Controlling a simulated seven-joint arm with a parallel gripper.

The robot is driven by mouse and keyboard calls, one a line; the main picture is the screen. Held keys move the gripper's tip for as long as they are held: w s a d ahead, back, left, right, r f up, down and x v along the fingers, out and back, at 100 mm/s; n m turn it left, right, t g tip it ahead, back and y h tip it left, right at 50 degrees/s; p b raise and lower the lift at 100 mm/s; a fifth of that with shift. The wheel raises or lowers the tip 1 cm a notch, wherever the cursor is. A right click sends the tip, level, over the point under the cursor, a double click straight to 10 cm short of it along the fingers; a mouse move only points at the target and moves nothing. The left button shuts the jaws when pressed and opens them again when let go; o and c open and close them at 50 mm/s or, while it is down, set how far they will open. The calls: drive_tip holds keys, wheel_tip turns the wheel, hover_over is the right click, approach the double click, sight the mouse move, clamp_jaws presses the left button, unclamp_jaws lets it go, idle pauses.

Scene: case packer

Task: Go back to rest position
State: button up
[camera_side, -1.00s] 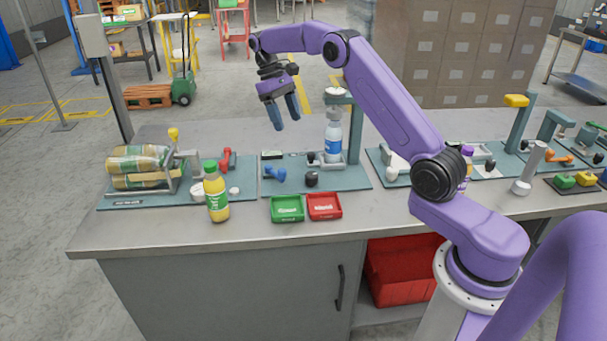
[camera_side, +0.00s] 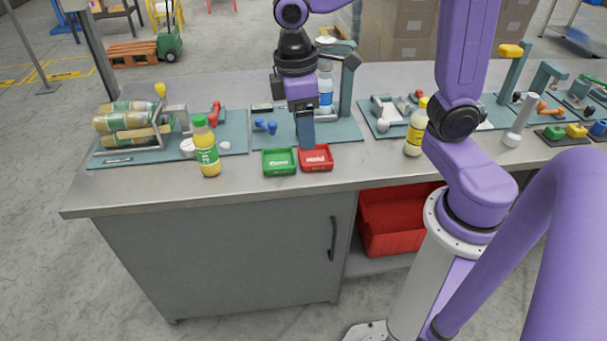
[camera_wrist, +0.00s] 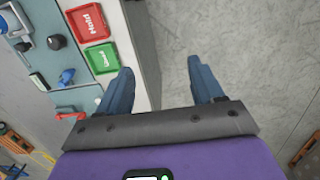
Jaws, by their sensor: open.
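My gripper (camera_side: 307,138) is open and empty. In the side view it points down above the bench, in front of the bottle press station and just behind the red tray (camera_side: 316,165). In the wrist view my gripper (camera_wrist: 162,80) shows two blue fingers spread apart, with bare floor between and beyond them. The red tray also shows in the wrist view (camera_wrist: 78,12), beside the green tray (camera_wrist: 110,52). The green tray (camera_side: 280,168) lies left of the red one in the side view.
A juice bottle with a green cap (camera_side: 207,155) stands near the bench's front edge. A yellow-capped bottle (camera_side: 416,135) stands close to my arm. A clear bottle with a blue label (camera_side: 325,95) is partly hidden behind my gripper. Open floor lies before the bench.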

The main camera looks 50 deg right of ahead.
drive_tip(key=s+d+f+n, duration=0.1)
drive_tip(key=s, duration=0.6)
drive_tip(key=s+d+f+n+y, duration=0.1)
drive_tip(key=s+d+f+n, duration=0.1)
drive_tip(key=s, duration=0.6)
drive_tip(key=shift+d+f+n+t, duration=0.3)
drive_tip(key=shift+t, duration=0.1)
idle(0.4)
